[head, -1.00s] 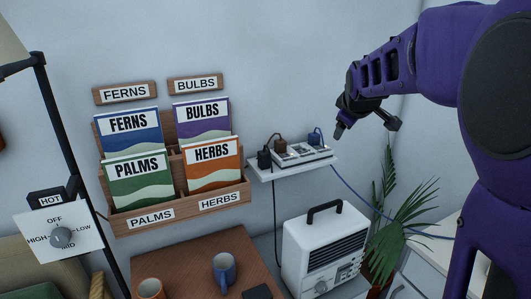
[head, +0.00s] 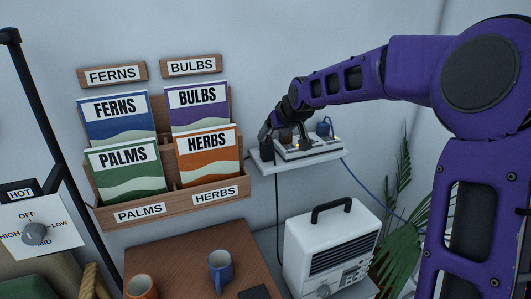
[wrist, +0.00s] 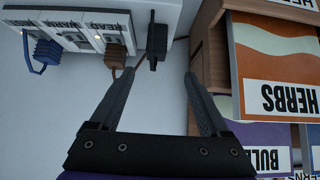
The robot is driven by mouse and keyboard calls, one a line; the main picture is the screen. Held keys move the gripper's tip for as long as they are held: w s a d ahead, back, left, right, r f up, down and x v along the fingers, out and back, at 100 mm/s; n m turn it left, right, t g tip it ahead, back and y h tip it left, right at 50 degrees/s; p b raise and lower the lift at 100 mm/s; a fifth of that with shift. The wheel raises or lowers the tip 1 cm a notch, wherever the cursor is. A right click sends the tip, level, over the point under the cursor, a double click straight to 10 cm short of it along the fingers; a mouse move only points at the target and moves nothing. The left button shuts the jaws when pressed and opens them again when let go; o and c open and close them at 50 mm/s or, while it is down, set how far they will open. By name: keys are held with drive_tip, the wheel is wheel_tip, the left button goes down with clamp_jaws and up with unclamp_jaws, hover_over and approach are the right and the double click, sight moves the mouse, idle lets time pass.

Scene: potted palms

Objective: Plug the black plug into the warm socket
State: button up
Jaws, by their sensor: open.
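The black plug (head: 266,151) stands at the left end of the white shelf, beside the white power strip (head: 318,149). In the wrist view the black plug (wrist: 157,42) lies just beyond the gap between my fingertips, not touched by them. My gripper (wrist: 159,73) is open and empty; in the head view my gripper (head: 284,142) hangs over the left part of the strip. In the wrist view, upside down, the strip's middle label (wrist: 75,18) seems to read WARM, and no plug shows there. A brown plug (wrist: 118,44) and a blue plug (wrist: 44,53) sit at the neighbouring positions.
The wooden seed-packet rack (head: 178,206) is close to the left of the shelf (head: 296,163); in the wrist view its HERBS packet (wrist: 278,60) is near my right finger. A white heater (head: 330,250) stands below, with a palm (head: 400,250) to its right.

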sight(265, 144)
drive_tip(key=x, duration=0.7)
drive_tip(key=shift+w+f+b, duration=0.1)
drive_tip(key=shift+b, duration=0.3)
drive_tip(key=shift+w+d+b+x, duration=0.15)
drive_tip(key=shift+x, duration=1.45)
drive_tip(key=shift+w+d+b+x, duration=0.15)
drive_tip(key=shift+d+x, duration=0.05)
drive_tip(key=shift+x, duration=1.35)
clamp_jaws()
